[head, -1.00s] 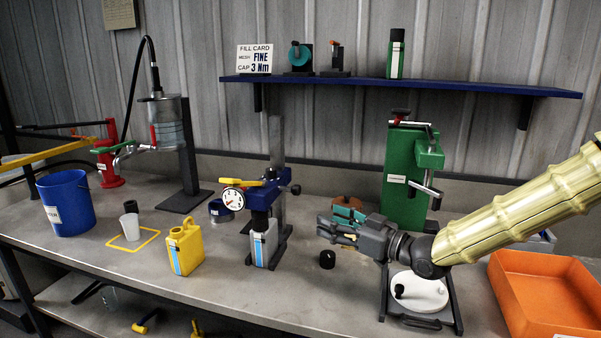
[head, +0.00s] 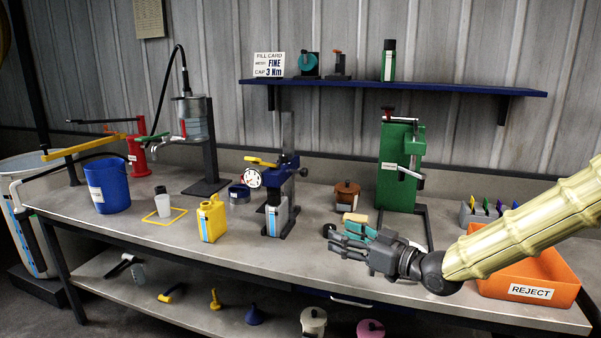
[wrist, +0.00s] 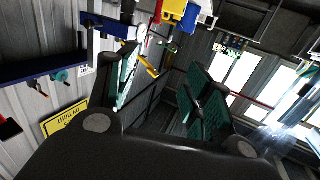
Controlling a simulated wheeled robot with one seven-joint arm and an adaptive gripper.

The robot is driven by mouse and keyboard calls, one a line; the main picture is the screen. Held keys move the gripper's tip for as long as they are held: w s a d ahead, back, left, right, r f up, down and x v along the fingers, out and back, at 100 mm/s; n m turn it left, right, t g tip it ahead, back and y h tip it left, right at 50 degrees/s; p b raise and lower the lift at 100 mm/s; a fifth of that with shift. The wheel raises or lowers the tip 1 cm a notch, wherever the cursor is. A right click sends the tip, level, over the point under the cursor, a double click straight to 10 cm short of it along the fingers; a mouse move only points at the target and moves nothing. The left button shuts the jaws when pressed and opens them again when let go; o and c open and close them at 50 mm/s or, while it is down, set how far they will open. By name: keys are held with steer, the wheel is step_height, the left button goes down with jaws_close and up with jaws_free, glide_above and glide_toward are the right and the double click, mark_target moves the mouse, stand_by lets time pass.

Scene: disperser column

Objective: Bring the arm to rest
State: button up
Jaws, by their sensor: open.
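My gripper (head: 350,243) is open and empty in the head view, pointing left above the front of the bench at the right. The pale yellow sleeve of my arm (head: 525,230) comes in from the right edge. In the wrist view the two teal-padded fingers (wrist: 165,90) stand apart with nothing between them. Behind the gripper in the head view is the green press (head: 400,165). The orange reject bin (head: 540,285) lies partly behind and below my arm.
The bench (head: 130,225) carries a blue bucket (head: 107,185), a yellow jug (head: 211,218), a blue clamp stand (head: 275,185) and a dispenser column (head: 205,140). A blue shelf (head: 400,87) hangs on the wall. Several small items lie on the lower shelf (head: 190,280).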

steer(key=s+d+f+m+g+h+p, duration=0.15)
steer(key=s+f, duration=0.25)
steer(key=f, duration=0.6)
steer(key=s+f+m+g+h+p, duration=0.1)
steer(key=s+f+m+g+h, duration=0.3)
steer(key=f, duration=0.6)
steer(key=s+f+m+t+h+p, duration=0.1)
steer(key=s+f, duration=0.4)
steer(key=f, duration=0.5)
steer(key=s+d+f+m+g+h+p, duration=0.1)
steer(key=s+d+f+g+h, duration=0.1)
steer(key=s, duration=0.8)
steer(key=s+d+f+m+g+h+p, duration=0.1)
steer(key=s+d+f, duration=0.4)
steer(key=s, duration=0.5)
steer(key=s+d+f+m+g+h+p, duration=0.1)
steer(key=s+d+f+g+h+p, duration=0.1)
steer(key=s+f, duration=0.5)
steer(key=s+d+g+h, duration=0.1)
steer(key=s+g, duration=0.1)
steer(key=shift+s+d, duration=0.15)
steer(key=shift+s, duration=0.25)
steer(key=shift+h, duration=0.25)
